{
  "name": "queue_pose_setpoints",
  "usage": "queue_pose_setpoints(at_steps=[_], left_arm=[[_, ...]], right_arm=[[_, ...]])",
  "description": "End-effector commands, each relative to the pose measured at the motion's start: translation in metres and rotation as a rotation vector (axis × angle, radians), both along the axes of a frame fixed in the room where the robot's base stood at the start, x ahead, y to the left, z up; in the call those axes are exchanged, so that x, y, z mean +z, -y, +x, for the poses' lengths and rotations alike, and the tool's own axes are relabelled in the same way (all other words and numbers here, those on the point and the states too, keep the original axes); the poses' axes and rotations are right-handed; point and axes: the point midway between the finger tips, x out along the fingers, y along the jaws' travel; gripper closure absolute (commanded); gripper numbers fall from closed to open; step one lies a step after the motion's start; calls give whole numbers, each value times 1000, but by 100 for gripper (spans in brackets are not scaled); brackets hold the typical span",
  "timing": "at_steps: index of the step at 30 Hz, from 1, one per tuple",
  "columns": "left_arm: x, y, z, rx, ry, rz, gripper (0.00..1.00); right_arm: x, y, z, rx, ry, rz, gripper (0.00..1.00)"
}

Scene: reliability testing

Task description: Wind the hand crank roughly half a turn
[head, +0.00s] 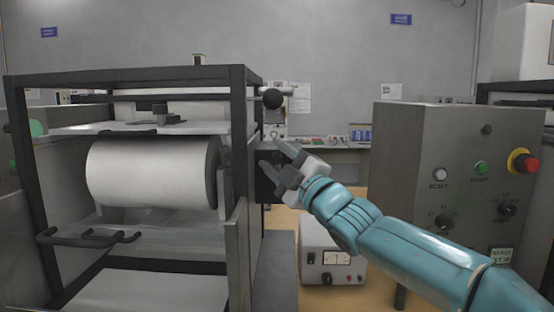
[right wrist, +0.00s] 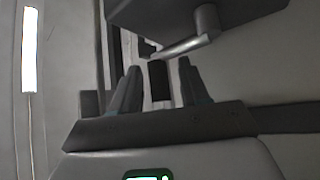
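My right gripper (head: 270,154) is beside the right side of the roller machine, with its two fingers spread. In the right wrist view, my right gripper (right wrist: 159,85) is open. A hand crank shows there, with a silver arm (right wrist: 182,48) coming from a hub under a dark box (right wrist: 170,14). Its black grip (right wrist: 159,82) appears between the fingers, with a gap visible on each side. I cannot tell how deep between the fingers it sits. In the head view the crank is not clearly made out near the gripper. My left gripper is not in view.
The roller machine (head: 238,90) has a dark frame, a white roll (head: 150,172) and a black ball knob (head: 272,98) at its upper right. A grey control cabinet (head: 420,140) with buttons stands at the right. A small metered box (head: 318,240) sits below my right arm.

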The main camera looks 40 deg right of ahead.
Motion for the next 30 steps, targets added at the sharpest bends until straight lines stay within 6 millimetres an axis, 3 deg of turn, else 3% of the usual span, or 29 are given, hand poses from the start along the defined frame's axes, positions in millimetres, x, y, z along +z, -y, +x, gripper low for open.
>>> queue_pose_setpoints(at_steps=[8, 21, 30], left_arm=[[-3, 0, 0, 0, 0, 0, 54], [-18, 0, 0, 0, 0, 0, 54], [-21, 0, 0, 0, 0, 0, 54]], right_arm=[[-3, 1, -9, -1, 2, -1, 55], [-42, 8, -110, -5, 2, -1, 55], [-57, 10, -149, -2, 1, -1, 55]])
